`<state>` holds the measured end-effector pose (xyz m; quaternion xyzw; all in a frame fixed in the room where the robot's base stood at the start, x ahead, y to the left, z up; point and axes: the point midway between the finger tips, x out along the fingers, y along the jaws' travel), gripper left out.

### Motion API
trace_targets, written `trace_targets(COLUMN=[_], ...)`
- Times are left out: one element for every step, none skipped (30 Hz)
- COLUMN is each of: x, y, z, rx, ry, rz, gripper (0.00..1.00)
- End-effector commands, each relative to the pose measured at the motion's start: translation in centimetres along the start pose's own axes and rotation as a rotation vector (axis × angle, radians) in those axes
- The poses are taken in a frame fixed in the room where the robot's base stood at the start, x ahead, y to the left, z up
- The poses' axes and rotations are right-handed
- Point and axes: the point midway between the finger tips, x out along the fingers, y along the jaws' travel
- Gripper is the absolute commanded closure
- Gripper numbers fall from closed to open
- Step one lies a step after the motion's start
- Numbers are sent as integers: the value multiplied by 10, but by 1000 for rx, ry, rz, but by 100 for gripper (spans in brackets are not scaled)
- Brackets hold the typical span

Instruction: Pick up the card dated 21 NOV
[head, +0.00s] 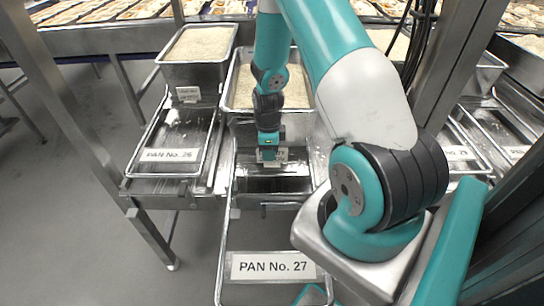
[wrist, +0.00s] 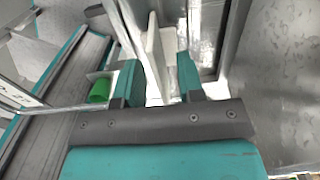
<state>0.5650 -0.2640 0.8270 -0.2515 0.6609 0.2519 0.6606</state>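My gripper (head: 268,142) is lowered at the front of the rice pan above PAN No. 27. A small white card (head: 281,154) shows there, partly hidden behind my gripper. In the wrist view my gripper (wrist: 160,78) has its two teal fingers apart, with a pale upright card (wrist: 154,50) between them. The card looks closer to the left finger; I cannot tell whether it touches. Another small white card (head: 188,94) stands on the front of the left rice pan. The dates on both cards are too small to read.
Rice pans (head: 198,45) and (head: 244,88) stand at the back of metal frames. Labels read PAN No. 26 (head: 168,155) and PAN No. 27 (head: 273,266). A green cylinder (wrist: 99,91) lies left of my fingers.

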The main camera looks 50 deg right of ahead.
Motion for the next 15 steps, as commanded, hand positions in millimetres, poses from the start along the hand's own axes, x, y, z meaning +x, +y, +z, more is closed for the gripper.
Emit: trace_targets(x=[7, 11, 15, 17, 19, 21, 21, 22, 22, 22, 22, 22, 22, 22, 22], y=[1, 0, 0, 0, 0, 0, 0, 0, 0, 0, 0, 0, 0, 0, 0], z=[0, 0, 0, 0, 0, 0, 0, 0, 0, 0, 0, 0, 0, 0, 0], rx=[0, 0, 0, 0, 0, 0, 0, 0, 0, 0, 0, 0, 0, 0, 0], ry=[1, 1, 1, 1, 0, 0, 0, -1, -1, -1, -1, -1, -1, 0, 0], rz=[3, 2, 2, 2, 1, 0, -1, -1, -1, -1, -1, -1, -1, -1, -1], gripper=[65, 65, 65, 65, 65, 65, 65, 65, 65, 65, 65, 65, 67, 74, 83])
